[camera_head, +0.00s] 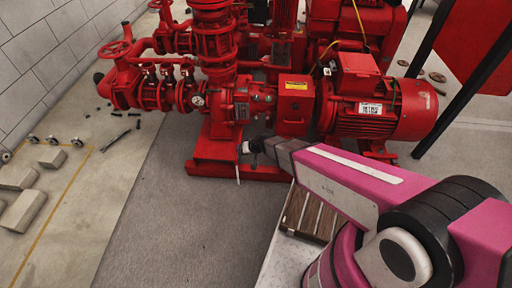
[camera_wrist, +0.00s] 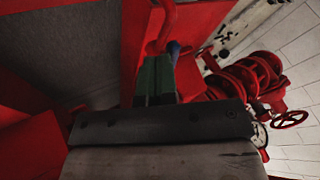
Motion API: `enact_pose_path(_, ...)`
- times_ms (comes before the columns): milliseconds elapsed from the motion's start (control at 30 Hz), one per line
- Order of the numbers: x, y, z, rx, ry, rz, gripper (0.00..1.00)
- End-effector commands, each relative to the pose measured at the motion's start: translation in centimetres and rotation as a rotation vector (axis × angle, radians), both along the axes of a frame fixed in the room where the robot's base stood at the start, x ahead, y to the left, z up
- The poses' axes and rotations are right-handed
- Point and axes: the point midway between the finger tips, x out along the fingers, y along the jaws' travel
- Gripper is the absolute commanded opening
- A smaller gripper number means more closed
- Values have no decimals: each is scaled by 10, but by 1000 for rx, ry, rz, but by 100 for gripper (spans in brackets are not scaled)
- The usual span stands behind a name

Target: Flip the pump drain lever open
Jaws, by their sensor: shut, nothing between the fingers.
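The red pump (camera_head: 240,105) stands on a red base frame in the head view. My gripper (camera_head: 247,147) is low at the pump's front, just above the base frame. In the wrist view its green fingers (camera_wrist: 157,62) are shut with nothing held. A small blue piece (camera_wrist: 174,48), possibly the drain lever's handle, shows just beyond and right of the fingertips, beside a red pipe (camera_wrist: 162,25). I cannot tell whether the fingers touch it. The lever's position is not clear. A thin pale rod or pipe (camera_head: 238,173) hangs below my gripper in the head view.
The red motor (camera_head: 385,108) is to the right of the pump. Red valves and a handwheel (camera_head: 113,49) stand at the left; a handwheel also shows in the wrist view (camera_wrist: 290,119). A slatted wooden piece (camera_head: 308,212) lies under my arm. The grey floor in front is clear.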

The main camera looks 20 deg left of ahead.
Motion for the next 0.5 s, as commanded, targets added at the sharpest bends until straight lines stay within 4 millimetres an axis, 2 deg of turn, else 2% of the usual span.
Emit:
enact_pose_path(33,-12,7,1,-1,0,-13,0)
enact_pose_path(500,-2,10,-1,-1,-1,-14,0)
